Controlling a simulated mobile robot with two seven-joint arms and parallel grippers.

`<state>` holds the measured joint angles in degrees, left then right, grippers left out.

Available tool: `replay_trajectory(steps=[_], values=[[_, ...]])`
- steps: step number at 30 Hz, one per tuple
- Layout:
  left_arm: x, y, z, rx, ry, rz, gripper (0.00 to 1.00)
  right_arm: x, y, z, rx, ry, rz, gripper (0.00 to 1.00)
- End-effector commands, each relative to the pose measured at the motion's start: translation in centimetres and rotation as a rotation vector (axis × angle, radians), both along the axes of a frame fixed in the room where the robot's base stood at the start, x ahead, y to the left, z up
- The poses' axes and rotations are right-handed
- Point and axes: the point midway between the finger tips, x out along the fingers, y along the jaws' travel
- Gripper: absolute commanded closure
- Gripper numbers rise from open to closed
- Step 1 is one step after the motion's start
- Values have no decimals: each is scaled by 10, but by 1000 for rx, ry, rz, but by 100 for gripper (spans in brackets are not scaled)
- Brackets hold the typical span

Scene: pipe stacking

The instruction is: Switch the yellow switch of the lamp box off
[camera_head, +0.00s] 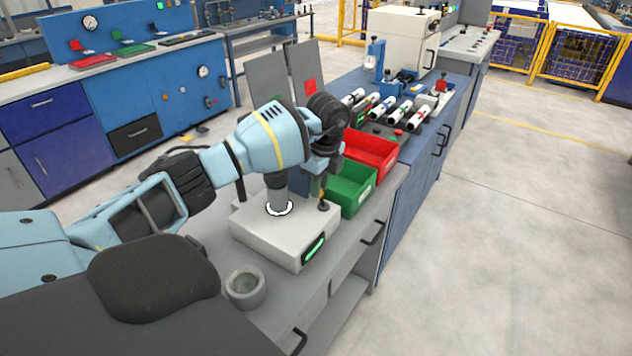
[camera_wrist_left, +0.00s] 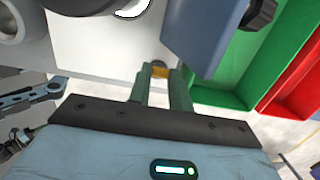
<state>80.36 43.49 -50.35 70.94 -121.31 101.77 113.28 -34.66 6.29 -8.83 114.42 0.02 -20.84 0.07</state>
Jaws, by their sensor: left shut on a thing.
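The lamp box (camera_head: 268,238) is a pale box on the grey bench, with a green lamp bar (camera_head: 314,248) glowing on its front face. The small yellow switch (camera_head: 322,194) stands on a dark round base at the right of the box top. My left gripper (camera_head: 318,186) reaches down over it. In the left wrist view the two greenish fingers of my left gripper (camera_wrist_left: 161,90) are closed around the yellow switch (camera_wrist_left: 161,72), which shows between their tips. The fingers partly hide the switch's lever, and its tilt is unclear. My right gripper is not in view.
A dark upright pipe (camera_head: 277,195) stands in a white ring on the box, close beside my gripper. A green bin (camera_head: 350,190) and a red bin (camera_head: 372,152) are just behind to the right. A grey hollow cylinder (camera_head: 245,287) stands in front.

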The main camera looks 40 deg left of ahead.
Motion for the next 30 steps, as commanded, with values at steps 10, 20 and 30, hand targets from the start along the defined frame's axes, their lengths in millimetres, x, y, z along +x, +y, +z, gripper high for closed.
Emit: replay_trajectory(steps=[10,20,30], values=[[3,-22,7,285,26,-3,100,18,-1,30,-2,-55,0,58],[5,-39,-2,563,61,-1,100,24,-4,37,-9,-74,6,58],[6,-49,-9,737,82,1,100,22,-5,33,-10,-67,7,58]])
